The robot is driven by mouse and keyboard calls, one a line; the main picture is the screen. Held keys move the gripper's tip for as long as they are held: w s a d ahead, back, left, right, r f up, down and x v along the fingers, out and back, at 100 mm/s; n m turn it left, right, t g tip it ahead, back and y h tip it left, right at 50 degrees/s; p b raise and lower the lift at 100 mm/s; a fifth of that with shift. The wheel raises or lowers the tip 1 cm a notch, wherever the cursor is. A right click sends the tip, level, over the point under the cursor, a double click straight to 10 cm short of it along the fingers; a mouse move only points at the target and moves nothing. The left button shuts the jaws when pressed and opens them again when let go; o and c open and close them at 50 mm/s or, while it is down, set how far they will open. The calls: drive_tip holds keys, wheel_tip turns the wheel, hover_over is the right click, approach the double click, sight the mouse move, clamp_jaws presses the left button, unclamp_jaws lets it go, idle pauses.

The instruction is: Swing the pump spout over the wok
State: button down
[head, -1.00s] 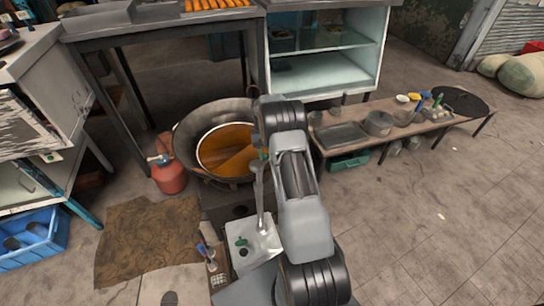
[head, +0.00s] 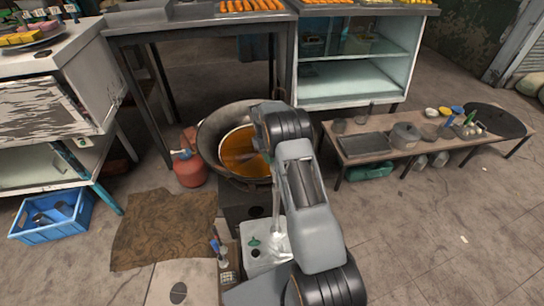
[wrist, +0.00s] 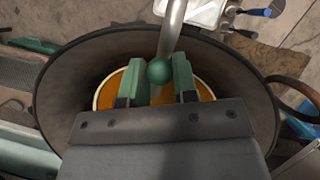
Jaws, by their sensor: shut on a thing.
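The wok (head: 207,150) stands at centre in the head view, with orange liquid in it. The pump spout (head: 277,205) is a metal pipe rising from a white box-like canister (head: 258,262); its upper part is hidden behind my arm. In the wrist view the spout (wrist: 173,30) reaches down from the top to a green ball (wrist: 159,71). My gripper (wrist: 160,80) has its green fingers on both sides of this ball and is shut on it. The dark wok wall (wrist: 245,85) and orange liquid (wrist: 205,92) lie beneath the fingers. The spout's outlet cannot be made out.
A red gas cylinder (head: 190,171) stands left of the wok. A low wooden bench (head: 372,155) with pots is on the right. A metal table (head: 190,15) and a glass cabinet (head: 350,75) stand behind. A blue crate (head: 52,215) is far left. Open floor lies right.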

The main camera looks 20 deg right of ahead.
drive_tip(key=shift+a, duration=0.1)
idle(0.3)
drive_tip(key=c, duration=1.1)
unclamp_jaws()
drive_tip(key=shift+w+a, duration=0.1)
drive_tip(key=shift+o, duration=1)
drive_tip(key=p+v, duration=0.1)
drive_tip(key=v, duration=1.2)
drive_tip(key=shift+r, duration=0.4)
drive_tip(key=shift+w, duration=0.1)
